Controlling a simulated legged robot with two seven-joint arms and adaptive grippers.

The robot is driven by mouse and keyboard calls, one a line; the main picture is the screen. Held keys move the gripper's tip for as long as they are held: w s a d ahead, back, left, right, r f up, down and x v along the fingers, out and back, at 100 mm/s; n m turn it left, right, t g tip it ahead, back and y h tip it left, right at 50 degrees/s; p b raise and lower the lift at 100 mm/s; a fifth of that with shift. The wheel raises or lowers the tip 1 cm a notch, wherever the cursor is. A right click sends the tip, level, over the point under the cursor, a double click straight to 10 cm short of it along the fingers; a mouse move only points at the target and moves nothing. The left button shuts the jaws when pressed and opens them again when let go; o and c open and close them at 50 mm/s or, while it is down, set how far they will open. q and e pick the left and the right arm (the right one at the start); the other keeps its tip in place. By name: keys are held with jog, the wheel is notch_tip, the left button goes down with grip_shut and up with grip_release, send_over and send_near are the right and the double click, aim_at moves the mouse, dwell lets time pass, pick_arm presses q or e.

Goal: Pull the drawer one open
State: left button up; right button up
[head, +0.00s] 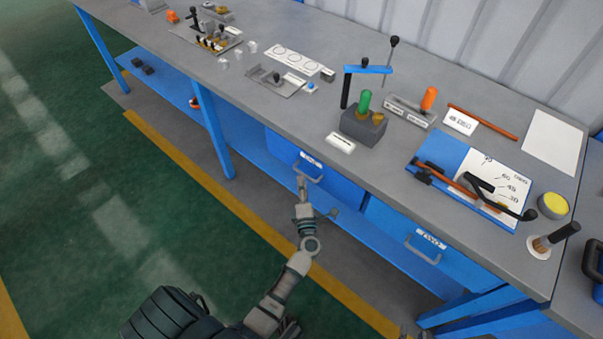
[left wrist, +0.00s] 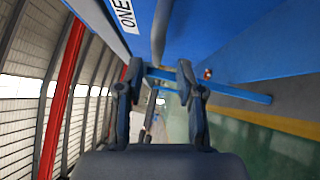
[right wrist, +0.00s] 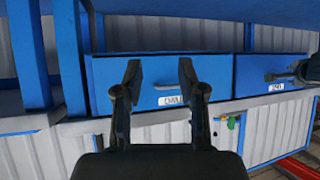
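Drawer one (head: 340,188) is a blue drawer front under the grey bench, with a white label and a grey bar handle (head: 310,176). It looks shut. In the left wrist view the label ONE (left wrist: 122,14) shows, and the grey handle (left wrist: 159,32) extends down towards the gap between my fingertips. My left gripper (head: 302,184) is at this handle; in the left wrist view its fingers (left wrist: 160,72) are apart. Whether they touch the handle is unclear. My right gripper (right wrist: 160,72) is open and empty, facing the second drawer (right wrist: 215,72) from a distance.
Drawer two (head: 385,220), with its own handle (head: 422,252), is right of drawer one and shut. A blue bench leg (head: 212,125) stands left of drawer one. The bench top (head: 300,120) carries tools, a blue board and several fixtures. Green floor in front is open.

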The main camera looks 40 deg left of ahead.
aim_at(302, 173)
pick_arm(q)
jog(key=shift+w+d+x, duration=0.1)
jog(key=shift+d+x, duration=0.05)
jog(key=shift+x, duration=0.85)
jog(key=shift+w+d+x, duration=0.1)
jog(key=shift+d+x, duration=0.05)
jog(key=shift+x, duration=0.85)
jog(key=shift+a+r, duration=0.1)
jog(key=shift+r, duration=0.05)
jog(key=shift+a, duration=0.1)
jog(key=shift+c, duration=0.7)
jog(key=shift+s, duration=0.1)
grip_shut()
